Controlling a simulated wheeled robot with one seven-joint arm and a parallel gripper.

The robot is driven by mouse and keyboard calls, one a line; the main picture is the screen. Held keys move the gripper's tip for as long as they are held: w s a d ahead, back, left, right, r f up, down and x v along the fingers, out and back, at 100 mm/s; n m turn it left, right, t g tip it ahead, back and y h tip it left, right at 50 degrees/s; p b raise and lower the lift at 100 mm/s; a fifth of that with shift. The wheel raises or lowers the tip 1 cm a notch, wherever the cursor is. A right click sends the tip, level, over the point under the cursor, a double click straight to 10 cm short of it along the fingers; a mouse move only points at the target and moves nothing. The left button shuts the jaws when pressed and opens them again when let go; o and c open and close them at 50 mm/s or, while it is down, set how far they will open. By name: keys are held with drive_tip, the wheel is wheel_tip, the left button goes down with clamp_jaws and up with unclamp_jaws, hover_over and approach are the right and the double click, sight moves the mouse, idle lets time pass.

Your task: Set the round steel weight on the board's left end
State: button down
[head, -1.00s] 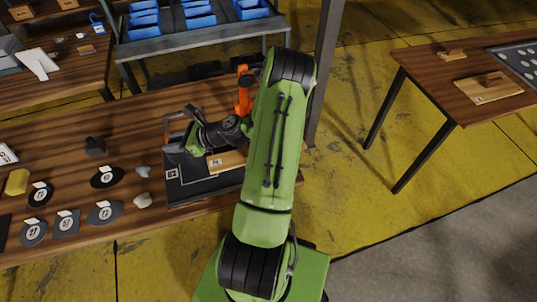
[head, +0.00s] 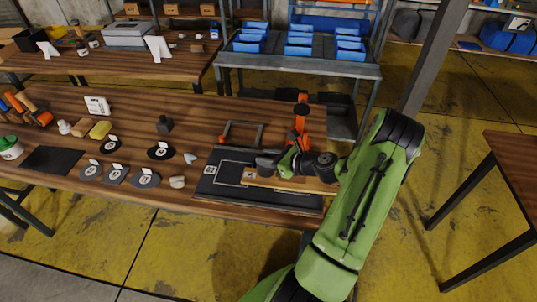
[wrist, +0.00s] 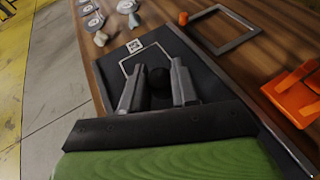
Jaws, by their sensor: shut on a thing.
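The light wooden board (head: 290,184) lies on a black mat (head: 208,188) near the table's front edge. My gripper (head: 263,166) is low over the board's left end in the head view. In the wrist view my gripper (wrist: 160,88) has its two fingers on either side of a dark round thing (wrist: 160,80), which looks like the round steel weight. It is mostly hidden by the fingers, and I cannot tell whether it touches the board. The board is not clearly seen in the wrist view.
An orange stand (head: 301,120) rises behind the board. Several labelled dark discs (head: 145,179) and a pale stone (head: 177,182) lie left of the mat. A dark weight-like block (head: 164,124) stands behind them.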

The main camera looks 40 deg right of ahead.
drive_tip(key=shift+w+f, duration=0.1)
drive_tip(key=shift+f, duration=1.3)
drive_tip(key=shift+a+f+b, duration=0.1)
drive_tip(key=shift+b, duration=0.25)
drive_tip(key=c, duration=0.8)
unclamp_jaws()
drive_tip(key=shift+f, duration=0.1)
drive_tip(key=shift+c, duration=0.2)
drive_tip(key=p+v, duration=0.2)
drive_tip(key=v, duration=1)
drive_tip(key=w+a+r+n+g, duration=0.2)
drive_tip(key=a+r+n+g, duration=0.25)
drive_tip(key=a+n, duration=0.55)
drive_tip(key=w+a+r+n+g, duration=0.2)
drive_tip(key=a+r+n+g, duration=0.25)
drive_tip(key=a+n, duration=0.45)
drive_tip(key=s+a+r+n+h, duration=0.1)
drive_tip(key=s+a+r+n, duration=0.3)
drive_tip(key=s+r+n, duration=0.1)
drive_tip(key=s+a+r+n+t+h, duration=0.1)
drive_tip(key=s+a+r+n+h, duration=0.1)
drive_tip(key=s+a+r+n, duration=0.3)
drive_tip(key=s+n, duration=0.3)
drive_tip(key=n, duration=0.1)
drive_tip(key=shift+s+a+r, duration=0.25)
drive_tip(key=shift+a, duration=0.05)
